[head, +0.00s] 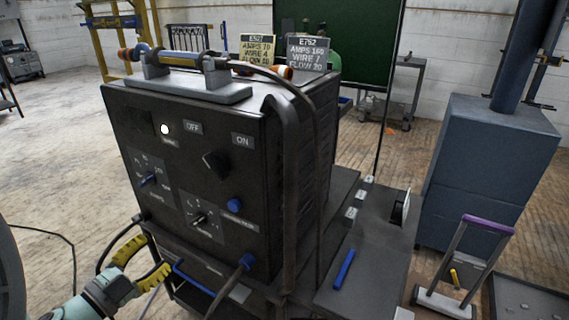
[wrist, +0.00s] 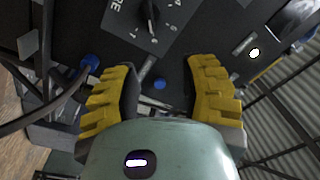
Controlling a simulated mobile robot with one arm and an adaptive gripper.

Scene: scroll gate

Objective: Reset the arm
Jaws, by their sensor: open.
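My gripper (head: 140,263) shows at the lower left of the head view, low in front of the black welding machine (head: 185,235). Its yellow fingers are apart with nothing between them. In the wrist view the gripper (wrist: 166,80) is open in front of the machine's dark panel (wrist: 185,30), with a small blue plug (wrist: 160,84) showing in the gap. I cannot tell how far the fingertips are from the panel. The panel carries an ON/OFF switch (head: 214,162), two dials and a lit white lamp (head: 165,129).
The machine stands on a dark cart (head: 365,250) with a blue pen-like item (head: 344,269) on it. A blue-grey column base (head: 490,170) stands right. A cable (head: 45,235) lies on the floor at left.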

